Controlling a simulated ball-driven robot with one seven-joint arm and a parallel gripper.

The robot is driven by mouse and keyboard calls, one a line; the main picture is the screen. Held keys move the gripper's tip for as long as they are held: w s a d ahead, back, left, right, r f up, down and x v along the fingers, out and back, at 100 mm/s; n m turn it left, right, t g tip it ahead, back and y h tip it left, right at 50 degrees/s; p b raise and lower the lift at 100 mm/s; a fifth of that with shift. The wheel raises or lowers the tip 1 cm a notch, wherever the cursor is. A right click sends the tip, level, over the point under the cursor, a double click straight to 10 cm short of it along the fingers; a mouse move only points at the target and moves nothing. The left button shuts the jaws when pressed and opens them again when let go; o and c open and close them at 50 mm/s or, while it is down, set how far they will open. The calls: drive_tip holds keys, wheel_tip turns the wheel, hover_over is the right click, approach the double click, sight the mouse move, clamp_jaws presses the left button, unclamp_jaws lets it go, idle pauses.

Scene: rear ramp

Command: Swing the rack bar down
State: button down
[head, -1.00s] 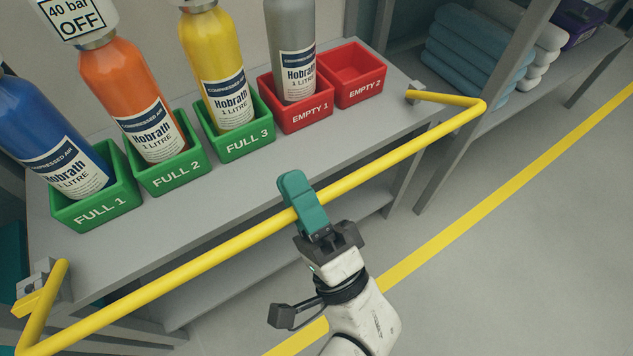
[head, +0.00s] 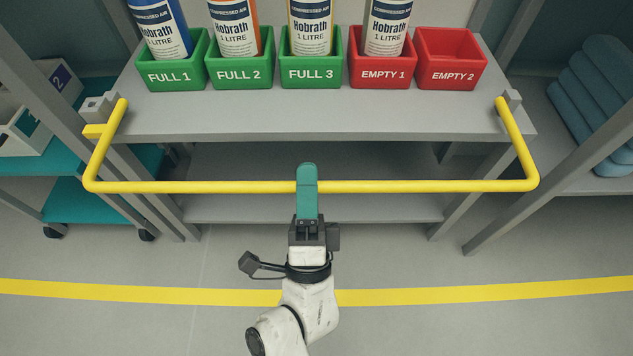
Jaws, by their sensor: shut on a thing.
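The yellow rack bar (head: 420,186) runs level across the front of the grey rack in the head view. Its two side arms reach back to brackets at the left and right ends of the shelf. The long part of the bar shows in front of and below the shelf's front edge. My gripper (head: 307,185) is shut on the bar near its middle. Its green fingers wrap over the bar and hide a short stretch of it.
On the shelf (head: 300,115) stand green boxes (head: 244,75) and red boxes (head: 452,75); four hold cylinders, EMPTY 2 is empty. The floor in front is clear, with a yellow line (head: 450,293).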

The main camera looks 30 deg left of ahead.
drive_tip(key=shift+s+f+b, duration=0.1)
drive_tip(key=shift+f+b, duration=0.45)
idle(0.9)
idle(0.5)
drive_tip(key=c, duration=1.1)
unclamp_jaws()
drive_tip(key=p+v, duration=0.1)
drive_tip(key=v, duration=0.9)
drive_tip(key=shift+d+f, duration=0.1)
drive_tip(key=shift+f, duration=0.3)
